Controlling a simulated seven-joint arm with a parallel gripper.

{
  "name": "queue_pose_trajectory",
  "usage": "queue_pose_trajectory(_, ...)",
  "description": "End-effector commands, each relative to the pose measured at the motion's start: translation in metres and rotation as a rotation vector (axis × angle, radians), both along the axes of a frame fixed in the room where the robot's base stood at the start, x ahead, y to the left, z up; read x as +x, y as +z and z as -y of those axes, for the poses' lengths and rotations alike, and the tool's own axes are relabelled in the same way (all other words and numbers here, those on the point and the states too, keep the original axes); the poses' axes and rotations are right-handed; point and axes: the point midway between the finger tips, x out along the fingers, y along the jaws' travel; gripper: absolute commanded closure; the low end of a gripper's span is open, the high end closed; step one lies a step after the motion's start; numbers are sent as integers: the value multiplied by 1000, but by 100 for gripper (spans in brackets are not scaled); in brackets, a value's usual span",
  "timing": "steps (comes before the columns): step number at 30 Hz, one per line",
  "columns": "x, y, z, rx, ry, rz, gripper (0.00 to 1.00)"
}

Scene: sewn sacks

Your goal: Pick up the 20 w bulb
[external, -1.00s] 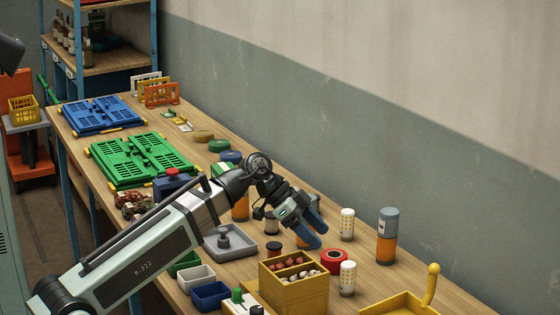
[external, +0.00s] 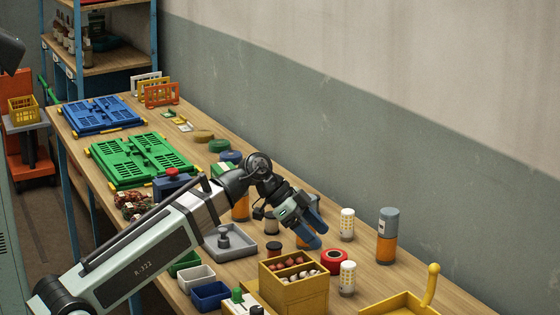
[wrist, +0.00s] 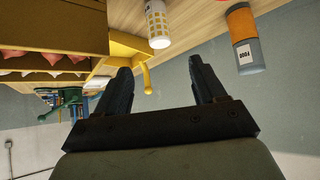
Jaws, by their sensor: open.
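Two white cylinders with rows of yellow squares look like corn-type bulbs. One bulb (external: 347,224) stands upright on the bench right of my gripper (external: 318,235). The other bulb (external: 347,278) stands nearer the camera, beside the yellow box. No wattage can be read, so I cannot tell which is 20 w. The wrist view shows one such bulb (wrist: 157,24) beyond my fingertips (wrist: 160,66). My gripper is open and empty above the bench, apart from both bulbs.
A yellow box (external: 292,293) holds red and white round items. A red ring (external: 334,262) lies behind it. A grey-and-orange cylinder (external: 387,237) stands at right, also in the wrist view (wrist: 245,40). A yellow tray (external: 400,304) with an upright handle is at front right.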

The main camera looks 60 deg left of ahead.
Motion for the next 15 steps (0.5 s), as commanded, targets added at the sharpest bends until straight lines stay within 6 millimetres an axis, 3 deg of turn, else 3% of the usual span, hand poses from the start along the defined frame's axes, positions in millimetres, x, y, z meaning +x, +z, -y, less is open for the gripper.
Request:
queue_pose_trajectory(5, 12, -2, -8, -2, 9, -9, 30)
queue_pose_trajectory(15, 117, 11, -50, 67, 39, -54, 30)
